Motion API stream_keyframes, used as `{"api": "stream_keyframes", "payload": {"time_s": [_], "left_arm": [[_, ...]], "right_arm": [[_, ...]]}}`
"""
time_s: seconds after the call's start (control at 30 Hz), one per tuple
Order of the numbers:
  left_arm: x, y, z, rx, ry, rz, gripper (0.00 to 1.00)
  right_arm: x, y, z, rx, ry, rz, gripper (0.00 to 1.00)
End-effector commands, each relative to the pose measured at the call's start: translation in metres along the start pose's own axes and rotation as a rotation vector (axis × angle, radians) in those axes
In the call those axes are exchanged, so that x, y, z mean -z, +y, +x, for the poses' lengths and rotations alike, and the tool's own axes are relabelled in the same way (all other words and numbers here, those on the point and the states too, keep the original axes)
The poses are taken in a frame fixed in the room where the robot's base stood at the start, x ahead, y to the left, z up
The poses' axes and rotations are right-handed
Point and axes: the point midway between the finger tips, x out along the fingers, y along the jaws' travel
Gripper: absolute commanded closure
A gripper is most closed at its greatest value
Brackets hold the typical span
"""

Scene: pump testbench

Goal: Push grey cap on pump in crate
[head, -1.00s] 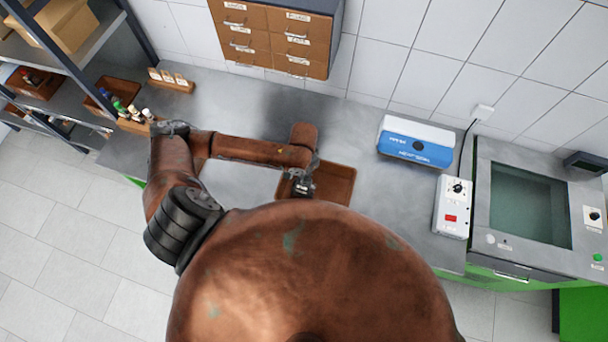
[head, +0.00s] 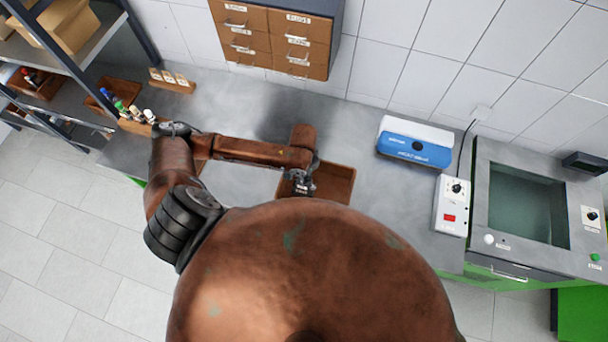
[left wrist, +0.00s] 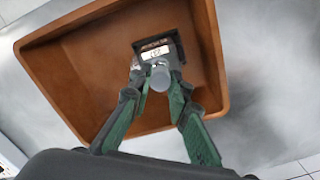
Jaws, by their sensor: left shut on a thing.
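The brown crate (head: 338,184) stands on the steel bench in the head view, and it fills much of the left wrist view (left wrist: 60,78). The pump (left wrist: 152,50), a dark block with a white label, is inside the crate. My left gripper (left wrist: 158,84) reaches down into the crate and is shut on the small round grey cap (left wrist: 160,75). The cap is right at the pump's near side in that view; I cannot tell whether it is seated. In the head view my left gripper (head: 301,186) is at the crate's left part, and my own body hides the near side. My right gripper is not in view.
A blue and white box (head: 414,145) and a white control box (head: 452,205) stand right of the crate. A machine with a glass window (head: 530,205) is at the far right. A drawer cabinet (head: 270,35) is behind. Bench between crate and blue box is clear.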

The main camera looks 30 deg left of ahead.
Motion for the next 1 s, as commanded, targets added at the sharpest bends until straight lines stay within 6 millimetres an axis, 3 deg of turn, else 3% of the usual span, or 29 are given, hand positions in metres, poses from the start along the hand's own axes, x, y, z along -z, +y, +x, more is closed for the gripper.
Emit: {"api": "stream_keyframes", "payload": {"time_s": [1.0], "left_arm": [[-0.0001, 0.001, 0.0037, -0.002, -0.001, 0.0, 0.92]], "right_arm": [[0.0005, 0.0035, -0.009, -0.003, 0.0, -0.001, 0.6]]}}
